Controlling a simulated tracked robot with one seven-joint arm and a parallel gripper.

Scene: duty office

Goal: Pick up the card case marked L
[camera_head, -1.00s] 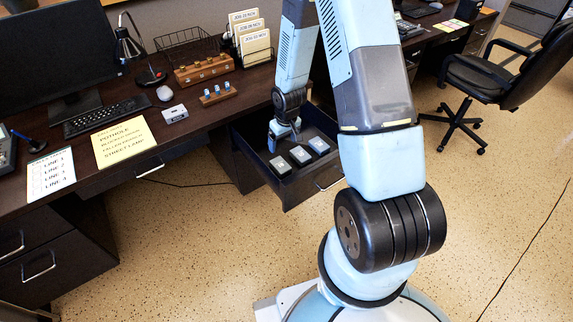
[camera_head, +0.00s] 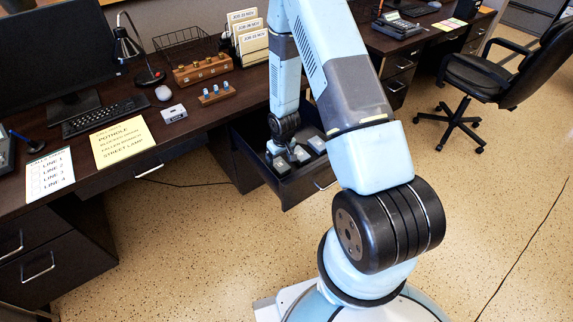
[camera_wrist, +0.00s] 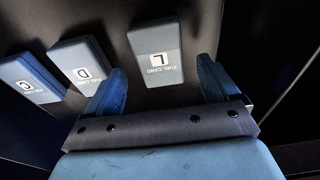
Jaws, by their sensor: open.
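A case marked D (camera_wrist: 82,68) and one whose letter looks like C (camera_wrist: 30,82) lie to the left. In the head view my gripper (camera_head: 284,150) is low inside the drawer and partly hides the cases, whose letters are unreadable there.
The drawer's front and side walls enclose the cases closely. The desk above holds a small wooden block with blue-topped pieces (camera_head: 216,94), a keyboard (camera_head: 105,116) and a yellow sheet (camera_head: 124,141).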

